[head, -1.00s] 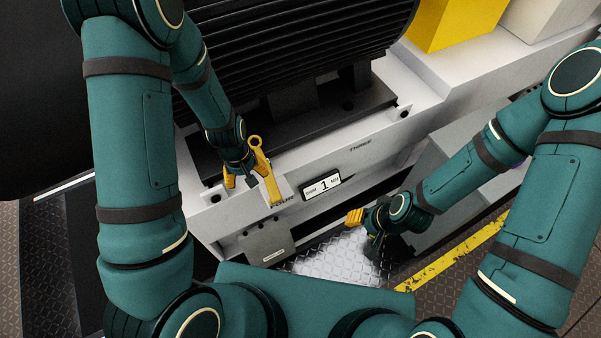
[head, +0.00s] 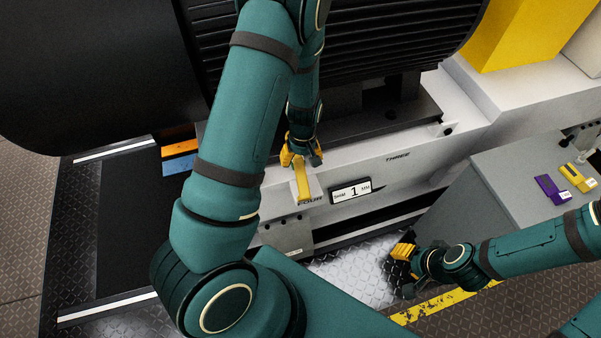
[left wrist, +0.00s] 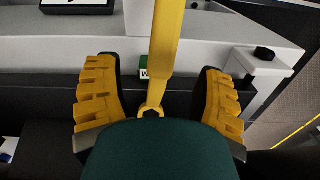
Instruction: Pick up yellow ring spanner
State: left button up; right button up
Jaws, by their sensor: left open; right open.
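The yellow ring spanner (head: 304,184) lies on the pale machine ledge above the word FOUR, its near end showing in the head view. My left gripper (head: 302,157) is over its far part and hides the ring end there. In the left wrist view the spanner (left wrist: 166,45) runs between the two open, yellow-padded fingers of my left gripper (left wrist: 158,98), with visible gaps on both sides. Its ring end is partly hidden by the dark green wrist part. My right gripper (head: 403,262) is open and empty, low over the metal tread floor.
A sign reading 1 MM (head: 351,191) is on the ledge front right of the spanner. The black ribbed motor (head: 370,40) rises behind. A grey cabinet (head: 500,190) at right carries purple (head: 551,188) and yellow (head: 578,177) blocks. Orange and blue pieces (head: 180,156) lie at left.

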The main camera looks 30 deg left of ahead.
aim_at(300, 168)
pick_arm(q)
jog(key=f, duration=0.2)
jog(key=f+b, duration=0.1)
jog(key=f, duration=0.2)
jog(key=shift+s+f, duration=0.35)
grip_shut()
